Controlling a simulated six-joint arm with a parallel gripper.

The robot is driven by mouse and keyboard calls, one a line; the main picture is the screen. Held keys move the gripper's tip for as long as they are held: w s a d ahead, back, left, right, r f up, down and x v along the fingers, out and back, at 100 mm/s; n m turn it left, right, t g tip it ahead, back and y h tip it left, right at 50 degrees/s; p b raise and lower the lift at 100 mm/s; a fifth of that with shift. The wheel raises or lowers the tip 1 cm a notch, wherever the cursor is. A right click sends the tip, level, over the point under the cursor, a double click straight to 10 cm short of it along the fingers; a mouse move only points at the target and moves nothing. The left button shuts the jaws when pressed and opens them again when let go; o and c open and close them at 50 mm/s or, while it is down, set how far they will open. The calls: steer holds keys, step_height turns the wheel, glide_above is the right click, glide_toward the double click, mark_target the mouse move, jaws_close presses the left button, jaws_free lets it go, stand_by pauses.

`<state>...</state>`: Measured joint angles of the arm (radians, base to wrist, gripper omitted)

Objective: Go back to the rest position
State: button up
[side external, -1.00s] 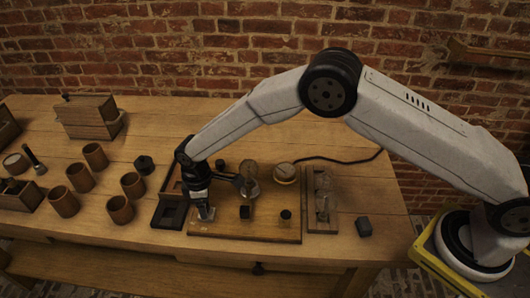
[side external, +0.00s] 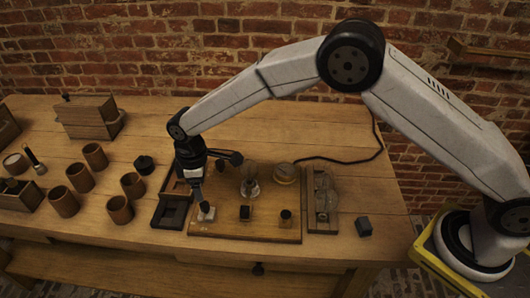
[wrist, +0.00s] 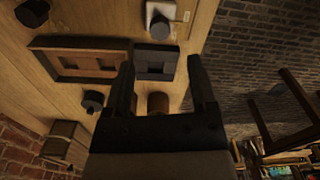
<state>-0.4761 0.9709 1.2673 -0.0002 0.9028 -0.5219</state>
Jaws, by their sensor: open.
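My gripper (side external: 197,186) is above the left end of the wooden board, pointing down. In the wrist view my gripper (wrist: 162,75) has its two dark fingers spread apart with nothing held between them. A small pale block with a metal top (side external: 206,212) stands on the board below the fingertips, apart from them as far as I can tell.
The board (side external: 245,232) carries a glass bulb (side external: 250,187), a round dial (side external: 285,173) and small dark blocks. A dark tray (side external: 170,215) lies left of it, then several brown cups (side external: 119,209). Space above the table is clear.

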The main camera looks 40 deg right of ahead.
steer(key=shift+r, duration=0.45)
steer(key=shift+d+r, duration=0.25)
steer(key=shift+d, duration=0.25)
steer(key=s+d+r+m+t, duration=0.1)
steer(key=s+d+r+m, duration=0.4)
steer(key=d, duration=0.5)
steer(key=s+d+r+m+t, duration=0.1)
steer(key=s+d+r+m, duration=0.15)
steer(key=s+d, duration=0.65)
steer(key=s+d+m, duration=0.4)
steer(key=s+d, duration=0.2)
steer(key=s, duration=0.2)
steer(key=shift+f+t, duration=0.2)
steer(key=shift+t, duration=0.1)
